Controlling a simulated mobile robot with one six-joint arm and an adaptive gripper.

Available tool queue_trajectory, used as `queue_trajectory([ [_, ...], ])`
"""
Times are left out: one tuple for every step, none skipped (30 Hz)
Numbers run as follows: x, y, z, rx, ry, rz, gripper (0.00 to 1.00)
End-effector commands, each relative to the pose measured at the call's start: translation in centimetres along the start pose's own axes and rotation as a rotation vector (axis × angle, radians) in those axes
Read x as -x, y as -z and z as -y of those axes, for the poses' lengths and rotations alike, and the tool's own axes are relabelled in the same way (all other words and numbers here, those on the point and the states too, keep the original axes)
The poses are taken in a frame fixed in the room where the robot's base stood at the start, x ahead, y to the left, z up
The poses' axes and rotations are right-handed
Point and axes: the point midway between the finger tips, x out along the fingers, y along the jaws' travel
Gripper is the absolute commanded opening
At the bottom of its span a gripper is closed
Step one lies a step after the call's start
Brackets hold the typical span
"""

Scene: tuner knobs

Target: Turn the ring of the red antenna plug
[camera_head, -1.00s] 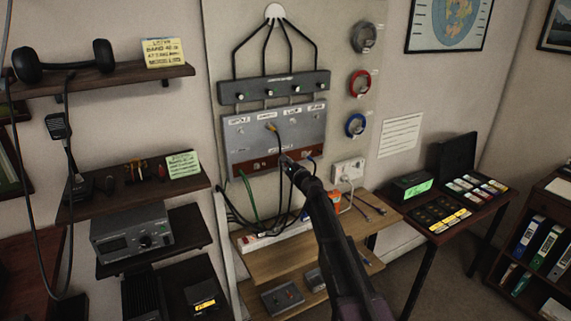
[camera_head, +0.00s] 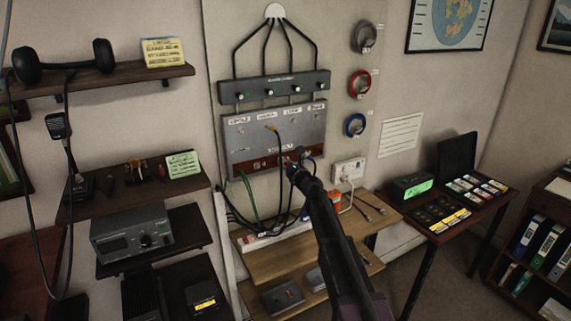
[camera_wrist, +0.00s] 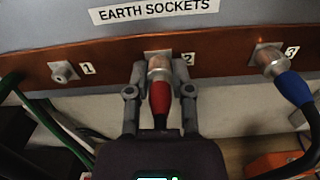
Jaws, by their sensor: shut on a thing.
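The red antenna plug (camera_wrist: 160,103) sits at socket 2 of the copper-coloured earth sockets strip (camera_wrist: 110,72) in the wrist view. Its silver ring (camera_wrist: 159,66) is up against the socket plate. My gripper (camera_wrist: 159,72) is shut on the ring, one finger on each side, with the red body between the fingers. In the head view my gripper (camera_head: 292,157) reaches the lower strip of the grey panel (camera_head: 240,130), and the plug is mostly hidden there.
A blue plug (camera_wrist: 290,85) is in socket 3, close to the right. Socket 1 (camera_wrist: 63,72) is empty. A green cable (camera_wrist: 42,118) hangs at the left. A wooden shelf (camera_head: 265,258) lies below the panel.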

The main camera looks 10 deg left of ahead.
Motion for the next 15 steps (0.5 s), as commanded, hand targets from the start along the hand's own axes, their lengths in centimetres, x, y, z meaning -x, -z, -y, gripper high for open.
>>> queue_trajectory([
  [0.12,0.02,0.0,-0.006,0.001,0.0,0.0],
  [0.12,0.02,0.0,-0.008,0.001,0.0,0.0],
  [0.12,0.01,0.0,-0.011,0.001,0.0,0.0],
  [0.12,0.01,0.0,-0.013,0.0,0.0,0.0],
  [0.12,0.01,0.0,-0.013,0.0,0.0,0.0],
  [0.12,0.01,0.0,-0.014,0.0,0.0,0.0],
  [0.12,0.01,0.0,-0.014,0.0,0.0,0.0],
  [0.11,0.01,0.0,-0.014,0.0,0.0,0.0],
  [0.11,0.01,0.01,-0.013,0.0,0.0,0.0],
  [0.11,0.01,0.01,-0.013,0.0,0.0,0.0],
  [0.11,0.01,0.01,-0.013,0.0,0.0,0.0],
  [0.11,0.01,0.01,-0.013,0.0,0.0,0.0],
  [0.11,0.01,0.0,-0.013,0.0,0.0,0.0],
  [0.1,0.01,0.01,-0.013,0.0,0.0,0.35],
  [0.1,0.01,0.01,-0.013,0.0,0.0,0.47],
])
